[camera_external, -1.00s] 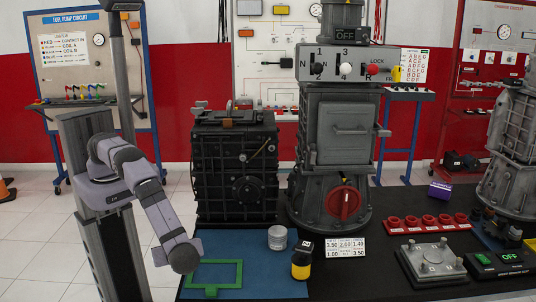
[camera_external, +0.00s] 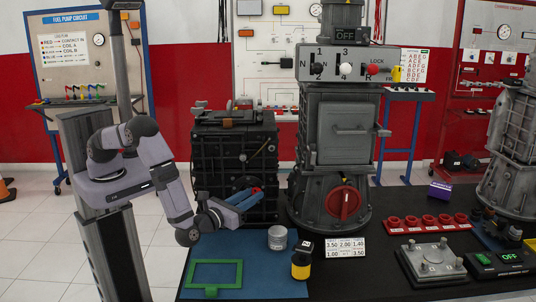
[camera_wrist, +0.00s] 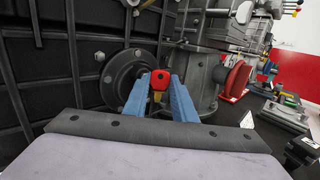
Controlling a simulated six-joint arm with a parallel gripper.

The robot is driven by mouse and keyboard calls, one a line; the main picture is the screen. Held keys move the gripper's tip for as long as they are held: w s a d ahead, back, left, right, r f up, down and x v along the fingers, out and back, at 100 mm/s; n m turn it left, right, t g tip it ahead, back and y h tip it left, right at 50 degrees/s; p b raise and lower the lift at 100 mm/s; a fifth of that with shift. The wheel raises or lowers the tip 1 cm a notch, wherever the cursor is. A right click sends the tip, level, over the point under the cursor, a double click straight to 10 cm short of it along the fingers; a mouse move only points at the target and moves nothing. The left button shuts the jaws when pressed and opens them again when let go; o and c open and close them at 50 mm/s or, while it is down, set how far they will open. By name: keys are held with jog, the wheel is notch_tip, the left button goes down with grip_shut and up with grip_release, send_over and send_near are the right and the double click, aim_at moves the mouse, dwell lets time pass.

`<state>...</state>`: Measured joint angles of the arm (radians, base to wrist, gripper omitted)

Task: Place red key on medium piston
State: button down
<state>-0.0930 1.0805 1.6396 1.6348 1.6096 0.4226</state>
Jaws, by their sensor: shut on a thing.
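My gripper (camera_external: 245,198) has blue fingers, which also show in the wrist view (camera_wrist: 158,97). It is shut on the red key (camera_wrist: 160,78), whose red head sits between the fingertips with a small yellowish part below. The key's red also shows at the fingertips in the external view (camera_external: 256,189). My gripper is above the back of the blue mat, in front of the black engine block. A silver cylinder (camera_external: 277,240), which looks like a piston, stands upright on the mat, below and right of the gripper. I cannot tell whether it is the medium one.
A green frame (camera_external: 241,276) lies on the blue mat (camera_external: 260,288). A yellow and black cylinder (camera_external: 301,265) stands right of the silver one. The black engine block (camera_external: 205,160) and a grey machine with a red dial (camera_external: 342,202) stand close behind.

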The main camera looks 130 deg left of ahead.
aim_at(270, 232)
jog(key=w+r+m+t, duration=0.4)
jog(key=w+m+t, duration=0.1)
jog(key=w+t, duration=0.4)
jog(key=shift+s+f+p, duration=0.2)
jog(key=shift+f+p, duration=0.7)
jog(key=shift+f, duration=4.2)
jog(key=shift+f+b, duration=0.25)
jog(key=shift+b, duration=0.05)
jog(key=c, duration=1.5)
grip_release()
jog(key=shift+r, duration=0.1)
jog(key=shift+o, duration=0.2)
